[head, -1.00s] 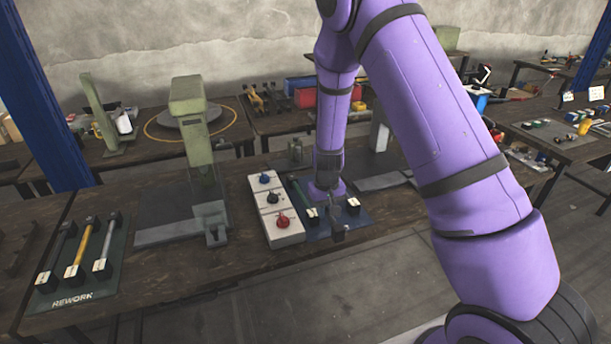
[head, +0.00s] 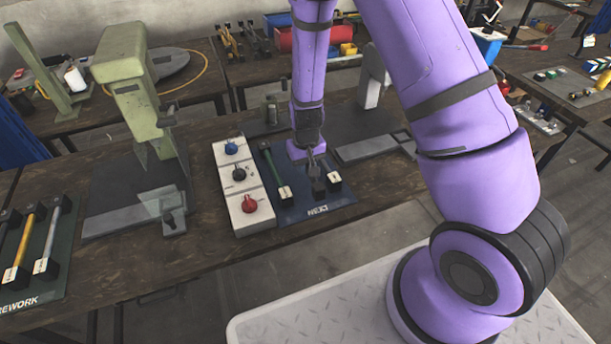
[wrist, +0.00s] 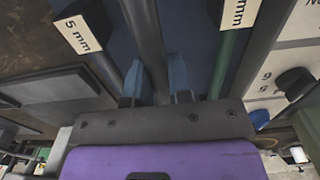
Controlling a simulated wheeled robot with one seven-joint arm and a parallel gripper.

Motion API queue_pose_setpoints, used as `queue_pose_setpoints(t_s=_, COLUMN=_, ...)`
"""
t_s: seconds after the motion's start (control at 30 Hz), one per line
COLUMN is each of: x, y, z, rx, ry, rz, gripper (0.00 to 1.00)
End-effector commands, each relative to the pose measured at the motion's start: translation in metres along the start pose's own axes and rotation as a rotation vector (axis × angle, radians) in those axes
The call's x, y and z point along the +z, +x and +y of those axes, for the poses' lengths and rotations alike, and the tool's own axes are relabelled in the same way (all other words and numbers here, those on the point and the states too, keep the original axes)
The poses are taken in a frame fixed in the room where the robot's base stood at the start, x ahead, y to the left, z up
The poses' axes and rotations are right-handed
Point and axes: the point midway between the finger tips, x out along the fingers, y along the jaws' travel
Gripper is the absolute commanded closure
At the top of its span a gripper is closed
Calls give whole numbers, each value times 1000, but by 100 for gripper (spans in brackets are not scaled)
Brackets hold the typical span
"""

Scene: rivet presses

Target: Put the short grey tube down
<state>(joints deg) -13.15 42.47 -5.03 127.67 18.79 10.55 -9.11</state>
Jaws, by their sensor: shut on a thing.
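The grey tube (wrist: 146,35) runs between the two blue-tipped fingers of my gripper (wrist: 156,78) in the wrist view, and my gripper is shut on it. In the head view my gripper (head: 315,166) points down over the blue mat marked NEXT (head: 318,211). A dark block (head: 318,188) shows just below the fingers. A green tube (head: 271,170) lies to the left of my gripper on the mat. A block with a white label (head: 334,180) is to the right. I cannot tell whether the held tube touches the mat.
A white control box (head: 243,190) with blue, black and red knobs stands left of the mat. A green press (head: 135,95) is further left. The REWORK mat (head: 40,285) holds several tubes. A grey press base (head: 365,148) lies right of the mat.

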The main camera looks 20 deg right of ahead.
Motion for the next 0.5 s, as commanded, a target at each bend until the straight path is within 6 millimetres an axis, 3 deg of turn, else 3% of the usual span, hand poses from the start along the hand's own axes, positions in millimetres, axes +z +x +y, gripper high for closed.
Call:
queue_pose_setpoints(t_s=0.27, x=0, y=18, z=0, rx=0, ry=0, rz=-1, gripper=100)
queue_pose_setpoints(t_s=0.5, x=0, y=48, z=0, rx=0, ry=1, rz=-2, gripper=100)
